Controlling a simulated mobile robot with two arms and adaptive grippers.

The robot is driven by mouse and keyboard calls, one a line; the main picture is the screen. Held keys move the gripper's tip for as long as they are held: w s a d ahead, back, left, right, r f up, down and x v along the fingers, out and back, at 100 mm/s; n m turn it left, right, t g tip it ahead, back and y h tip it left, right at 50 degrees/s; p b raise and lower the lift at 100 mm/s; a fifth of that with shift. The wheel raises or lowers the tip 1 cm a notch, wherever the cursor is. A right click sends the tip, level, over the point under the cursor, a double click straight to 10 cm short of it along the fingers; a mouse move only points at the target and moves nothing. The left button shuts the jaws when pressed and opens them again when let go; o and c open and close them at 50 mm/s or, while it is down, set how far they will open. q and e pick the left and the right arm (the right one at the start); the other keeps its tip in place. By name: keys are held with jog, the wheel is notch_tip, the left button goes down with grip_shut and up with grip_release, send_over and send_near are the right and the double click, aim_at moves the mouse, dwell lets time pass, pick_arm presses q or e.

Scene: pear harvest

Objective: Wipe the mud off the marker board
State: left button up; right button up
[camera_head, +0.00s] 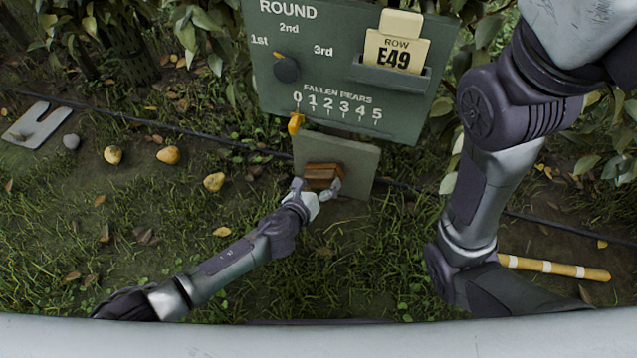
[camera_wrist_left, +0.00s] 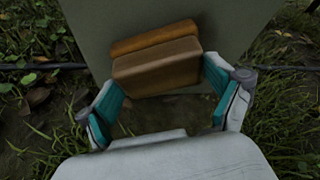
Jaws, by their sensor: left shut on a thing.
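A plain grey-green board (camera_head: 362,165) stands below the large sign; it fills the upper middle of the left wrist view (camera_wrist_left: 90,25). My left gripper (camera_head: 321,192) is at its lower front, shut on a brown two-layered block (camera_head: 322,170). In the left wrist view, the block (camera_wrist_left: 158,66) lies between the teal-padded fingers of the gripper (camera_wrist_left: 162,100), against or very near the board. A dark brownish area shows below the block; whether it is mud or ground I cannot tell. The block hides part of the board. My right arm is at the right, its gripper not visible.
The large green sign (camera_head: 420,112) has a round dial (camera_head: 286,68), an orange pointer (camera_head: 295,123) and an E49 card (camera_head: 393,52). Several yellow pears (camera_head: 168,155) lie left on the grass. A banded yellow pole (camera_head: 555,268) lies at right. A dark hose crosses behind.

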pick_arm(q)
jog(key=d, duration=0.2)
jog(key=s+d, duration=0.1)
jog(key=d, duration=0.2)
jog(key=s+d, duration=0.1)
jog(key=d, duration=0.1)
jog(key=shift+s+d+r+p, duration=0.15)
jog(key=shift+d+r+p, duration=0.05)
jog(key=shift+d+p, duration=0.1)
jog(key=shift+a, duration=0.1)
